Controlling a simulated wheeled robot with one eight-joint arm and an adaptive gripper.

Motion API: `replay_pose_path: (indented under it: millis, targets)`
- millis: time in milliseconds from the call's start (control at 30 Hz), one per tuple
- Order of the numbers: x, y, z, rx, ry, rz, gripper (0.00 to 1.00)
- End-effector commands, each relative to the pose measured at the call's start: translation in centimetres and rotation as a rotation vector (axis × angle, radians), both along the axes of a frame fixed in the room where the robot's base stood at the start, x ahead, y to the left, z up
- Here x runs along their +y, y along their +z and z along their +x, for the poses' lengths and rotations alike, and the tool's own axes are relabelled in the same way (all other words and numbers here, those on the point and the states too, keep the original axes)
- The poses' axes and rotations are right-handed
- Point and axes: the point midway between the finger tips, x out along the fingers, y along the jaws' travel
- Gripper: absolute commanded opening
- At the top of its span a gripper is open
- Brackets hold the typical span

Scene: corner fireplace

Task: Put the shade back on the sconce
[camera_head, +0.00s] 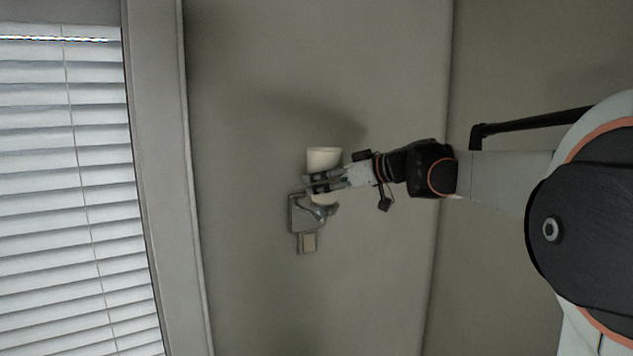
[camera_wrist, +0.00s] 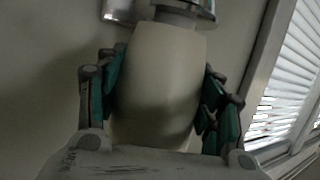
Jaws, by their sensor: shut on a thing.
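The shade (camera_head: 323,158) is a cream, rounded cup, roughly upright in the head view. My gripper (camera_head: 319,183) comes from the right and is shut on its middle. In the wrist view the shade (camera_wrist: 160,85) fills the space between my gripper's (camera_wrist: 163,78) two green-padded fingers. The sconce (camera_head: 298,215) is a grey metal wall fitting with a curved arm, directly below the shade in the head view. Its metal (camera_wrist: 125,10) shows at the top of the wrist view, close against the shade's narrower end. Whether the shade is seated in it, I cannot tell.
A small beige plate (camera_head: 308,242) is just below the sconce. A window with white blinds (camera_head: 70,190) and a pale frame (camera_head: 165,180) stands to the left. A wall corner (camera_head: 441,100) is to the right. The wall around the sconce is bare.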

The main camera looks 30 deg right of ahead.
Motion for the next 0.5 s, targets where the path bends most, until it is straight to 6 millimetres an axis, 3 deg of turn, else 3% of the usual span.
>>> replay_pose_path:
  millis: [500]
  targets:
    - [-0.01,-0.6,0.01,0.0,0.0,0.0,0.48]
